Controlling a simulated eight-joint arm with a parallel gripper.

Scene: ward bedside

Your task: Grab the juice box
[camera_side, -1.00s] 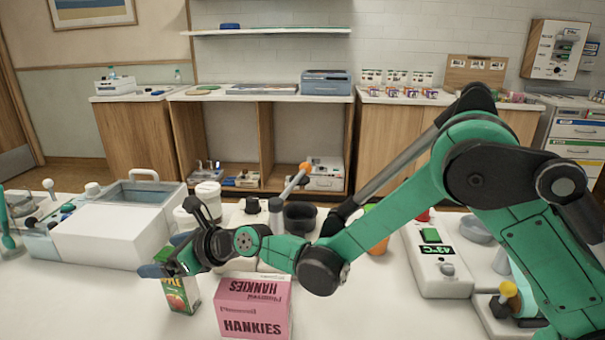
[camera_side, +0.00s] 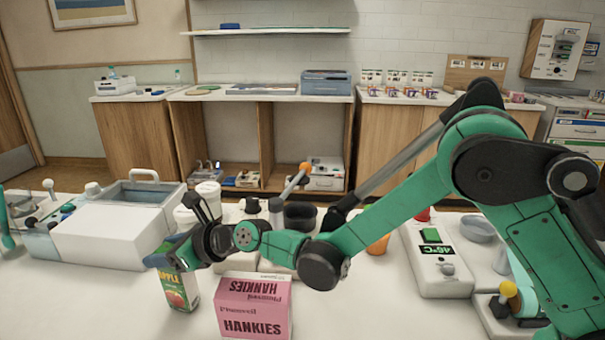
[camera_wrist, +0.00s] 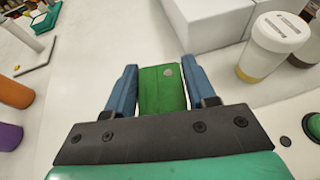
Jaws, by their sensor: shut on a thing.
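The juice box (camera_side: 179,287) is a small carton with a green top, the word APPLE and a red apple picture. It stands upright on the white table, left of the pink hankies box. My gripper (camera_side: 165,258) is over its upper part, with blue fingers at its sides. In the wrist view, the green top of the juice box (camera_wrist: 161,88) sits between the two blue fingers of my gripper (camera_wrist: 160,92). My gripper is shut on the juice box. The fingers hide part of the carton's upper sides.
The pink hankies box (camera_side: 254,306) stands close to the right of the juice box. A white lidded bin (camera_side: 110,235) is behind to the left. A white cup (camera_side: 207,196) is behind. The table front left is clear.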

